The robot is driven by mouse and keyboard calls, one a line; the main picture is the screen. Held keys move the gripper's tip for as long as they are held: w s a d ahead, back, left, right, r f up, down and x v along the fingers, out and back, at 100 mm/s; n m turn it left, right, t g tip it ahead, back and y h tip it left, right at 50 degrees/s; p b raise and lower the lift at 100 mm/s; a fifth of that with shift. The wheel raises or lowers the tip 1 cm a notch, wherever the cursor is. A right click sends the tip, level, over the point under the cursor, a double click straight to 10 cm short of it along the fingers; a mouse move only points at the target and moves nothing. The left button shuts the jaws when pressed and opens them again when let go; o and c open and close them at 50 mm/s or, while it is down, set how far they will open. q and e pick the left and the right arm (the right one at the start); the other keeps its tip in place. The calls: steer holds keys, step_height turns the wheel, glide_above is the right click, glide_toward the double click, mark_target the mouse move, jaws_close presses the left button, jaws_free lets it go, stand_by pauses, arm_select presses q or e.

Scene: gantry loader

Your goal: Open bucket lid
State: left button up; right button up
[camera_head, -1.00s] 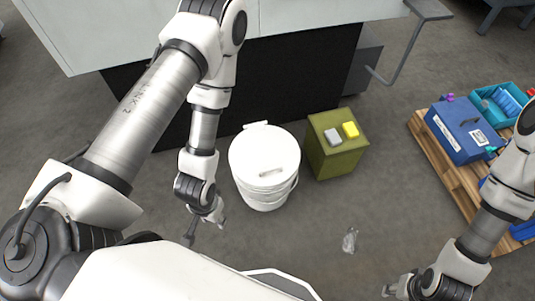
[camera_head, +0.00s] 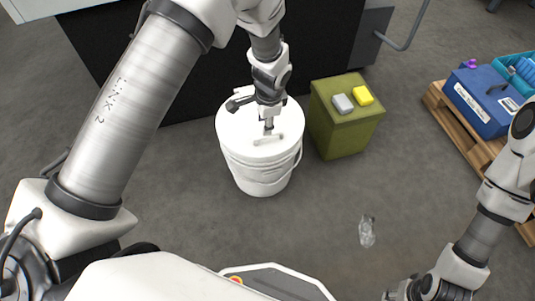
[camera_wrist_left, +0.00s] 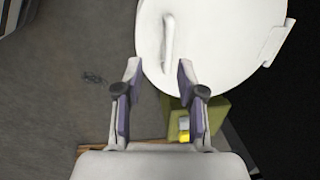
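The white bucket (camera_head: 262,178) stands upright on the floor with its round white lid (camera_head: 236,128) on. A raised bar handle (camera_head: 268,141) sits on the lid; it also shows in the left wrist view (camera_wrist_left: 168,38). My left gripper (camera_head: 268,124) is over the lid, pointing down close to the handle. In the left wrist view its two fingers (camera_wrist_left: 160,70) are apart, with the handle's near end between and just beyond the tips. Whether they touch it I cannot tell. My right gripper (camera_head: 396,292) is low at the bottom edge, its fingers unclear.
An olive box (camera_head: 340,135) right of the bucket carries a grey block (camera_head: 342,103) and a yellow block (camera_head: 363,95). A dark machine stands behind. A blue case (camera_head: 485,105) sits on a wooden pallet at right. A clear crumpled item (camera_head: 366,232) lies on open floor.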

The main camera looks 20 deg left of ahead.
arm_select(q)
steer(key=shift+t, duration=0.4)
steer(key=w+f+b, duration=0.1)
steer(key=f, duration=0.2)
steer(key=w+f+b, duration=0.1)
steer(key=f+b, duration=0.1)
steer(key=f, duration=0.1)
steer(key=w+f+b, duration=0.1)
steer(key=f+b, duration=0.1)
steer(key=shift+a+f, duration=0.3)
steer(key=shift+f, duration=0.1)
jaws_close()
arm_select(e)
step_height(320, 180, down, 8)
